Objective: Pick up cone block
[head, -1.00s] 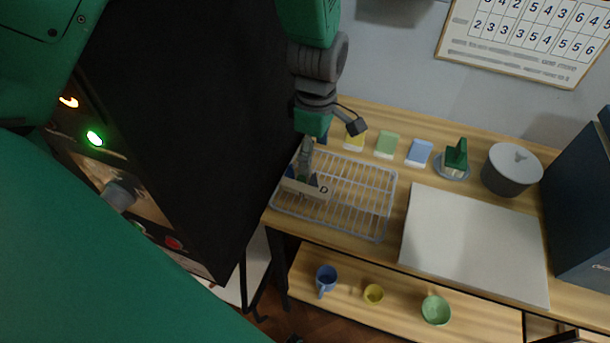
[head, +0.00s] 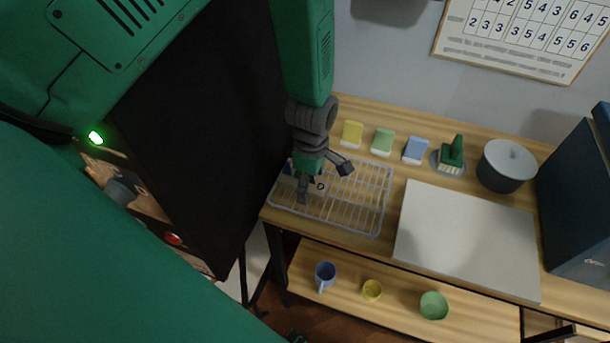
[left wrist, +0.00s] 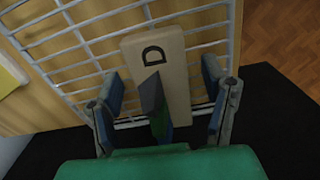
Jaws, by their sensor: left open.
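The cone block (head: 319,185) is a beige bar marked with a black letter D, lying on the wire rack (head: 386,198). In the left wrist view, the block (left wrist: 163,62) shows clearly, with dark grey, green and blue pointed pieces (left wrist: 155,105) at its near part. My left gripper (head: 304,192) is down at the block and partly hides it in the head view. In the left wrist view, the left gripper (left wrist: 162,78) is open, with one finger on each side of the block and gaps visible. My right gripper is out of view.
A black panel (head: 215,130) stands close left of the rack. A pale board (head: 468,240) lies right. Cups (head: 325,272) stand on the lower shelf.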

